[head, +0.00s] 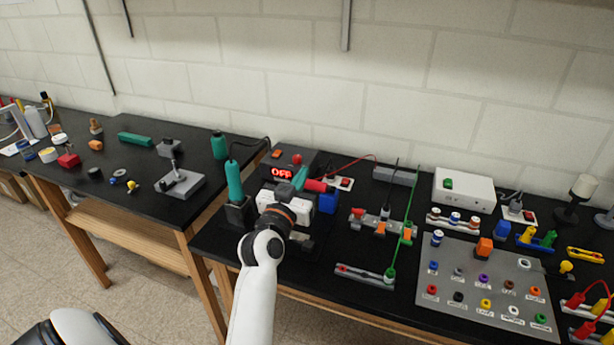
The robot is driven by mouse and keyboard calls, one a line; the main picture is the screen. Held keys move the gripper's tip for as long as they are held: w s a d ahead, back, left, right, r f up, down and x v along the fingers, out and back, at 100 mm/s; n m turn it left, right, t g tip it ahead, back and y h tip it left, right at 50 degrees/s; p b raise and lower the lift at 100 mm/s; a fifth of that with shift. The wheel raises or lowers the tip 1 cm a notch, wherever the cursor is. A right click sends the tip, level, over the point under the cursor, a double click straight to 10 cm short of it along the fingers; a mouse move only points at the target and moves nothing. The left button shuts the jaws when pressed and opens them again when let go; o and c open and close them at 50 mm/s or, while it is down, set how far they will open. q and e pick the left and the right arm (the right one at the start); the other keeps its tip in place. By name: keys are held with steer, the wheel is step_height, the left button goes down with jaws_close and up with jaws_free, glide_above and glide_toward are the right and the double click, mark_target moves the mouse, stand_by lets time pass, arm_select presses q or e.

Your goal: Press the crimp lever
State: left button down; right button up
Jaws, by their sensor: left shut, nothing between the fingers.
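My left gripper (286,203) is shut and empty above the front left of the near bench. It reaches away from me, and its body hides most of what lies directly below and behind it. A red handle (318,186) shows just right of the gripper, beside a blue block (328,203). A grey block with a short upright lever (178,178) stands on the left bench, well away from the gripper. I cannot tell for certain which of these is the crimp lever, or whether the gripper touches the red handle. My right gripper is not in view.
A teal-handled tool (234,181) stands upright close left of the gripper. Behind is a dark unit with a red OFF display (287,173). To the right are a rail with a green rod (392,272) and a grey panel of coloured knobs (460,308).

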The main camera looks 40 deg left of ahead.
mark_target(321, 187)
arm_select(q)
steer(key=w+f, duration=0.1)
steer(key=w+f+p, duration=0.1)
steer(key=w+f, duration=0.1)
steer(key=shift+w+a+f, duration=0.2)
steer(key=shift+w+a, duration=0.1)
steer(key=shift+a, duration=0.1)
stand_by(0.3)
